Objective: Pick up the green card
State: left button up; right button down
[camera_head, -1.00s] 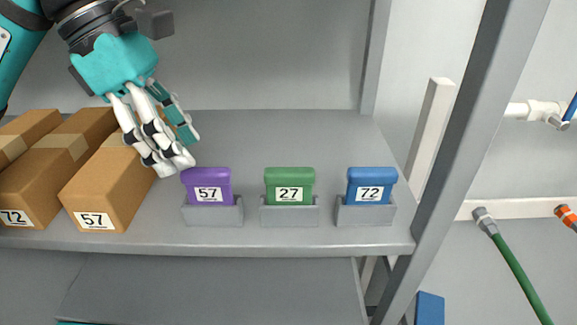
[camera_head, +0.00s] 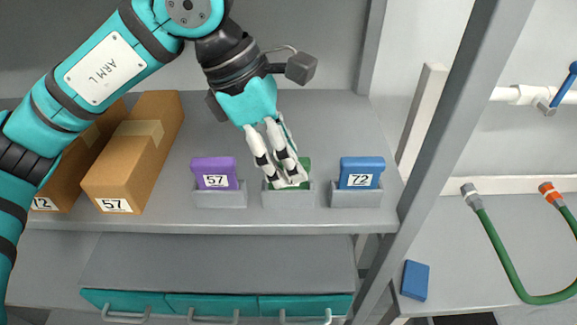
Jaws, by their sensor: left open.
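The green card (camera_head: 304,164) stands in the middle grey holder (camera_head: 288,199) on the shelf, between a purple card and a blue card. My left gripper (camera_head: 290,184) is right at the green card and covers most of it, including its label. Only bits of green show around the white fingers. The fingers are open, and I cannot tell whether they touch the card. My right gripper is not in view.
The purple card (camera_head: 214,172) labelled 57 is in the holder to the left. The blue card (camera_head: 361,171) labelled 72 is in the holder to the right. Cardboard boxes (camera_head: 137,172) stand at the shelf's left. A grey post (camera_head: 455,140) rises at the right.

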pick_arm(q)
jog(key=shift+d+f, duration=0.2)
jog(key=shift+f, duration=0.45)
grip_shut()
jog(key=shift+r, duration=0.15)
